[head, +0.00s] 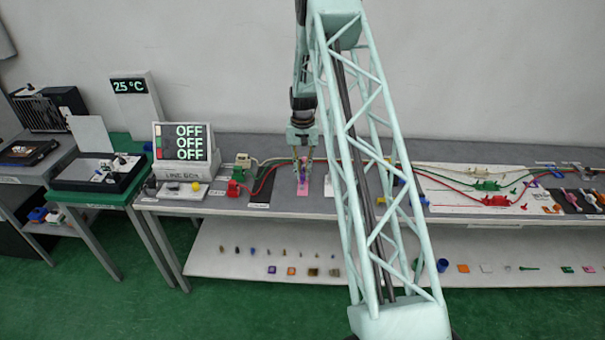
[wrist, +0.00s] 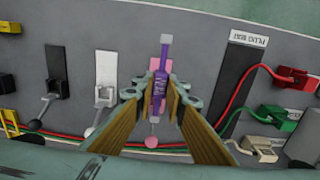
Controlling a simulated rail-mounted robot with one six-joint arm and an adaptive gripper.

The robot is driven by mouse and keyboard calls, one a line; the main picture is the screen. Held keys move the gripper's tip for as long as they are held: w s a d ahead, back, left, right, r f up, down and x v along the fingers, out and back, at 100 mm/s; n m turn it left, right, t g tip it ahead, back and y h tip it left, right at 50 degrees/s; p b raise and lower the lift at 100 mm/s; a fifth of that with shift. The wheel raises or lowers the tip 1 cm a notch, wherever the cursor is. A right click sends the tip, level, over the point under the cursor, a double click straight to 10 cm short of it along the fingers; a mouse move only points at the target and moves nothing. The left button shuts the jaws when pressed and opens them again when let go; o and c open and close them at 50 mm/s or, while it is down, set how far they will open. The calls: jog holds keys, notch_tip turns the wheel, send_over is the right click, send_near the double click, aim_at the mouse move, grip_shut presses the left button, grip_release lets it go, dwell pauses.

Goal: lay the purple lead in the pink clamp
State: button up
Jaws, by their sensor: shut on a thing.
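The purple lead (wrist: 159,80) has a dark purple body and a paler, narrow end pointing up in the wrist view. My gripper (wrist: 157,96) is shut on it, one fingertip on each side. The pink clamp (wrist: 153,66) lies behind the lead and is mostly hidden by it and the fingers. Its pink ball knob (wrist: 151,142) shows below, between the fingers. In the head view my gripper (head: 303,160) points down over the pink clamp (head: 303,190). I cannot tell whether the lead touches the clamp.
In the wrist view, a white lever fixture (wrist: 106,72) and a black one (wrist: 57,68) stand left of the clamp. Right are a black strip (wrist: 236,75) and red (wrist: 292,78), green (wrist: 277,117) and cream (wrist: 262,148) plugs with cables. Red and green cables run below the clamp.

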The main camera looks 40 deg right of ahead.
jog(key=shift+f, duration=0.15)
jog(key=shift+f+b, duration=0.9)
jog(key=shift+f, duration=0.45)
jog(key=shift+f+b, duration=1.5)
jog(key=shift+f, duration=0.65)
dwell(2.2)
jog(key=o, duration=1.3)
jog(key=shift+o, duration=0.2)
jog(key=shift+r, duration=0.25)
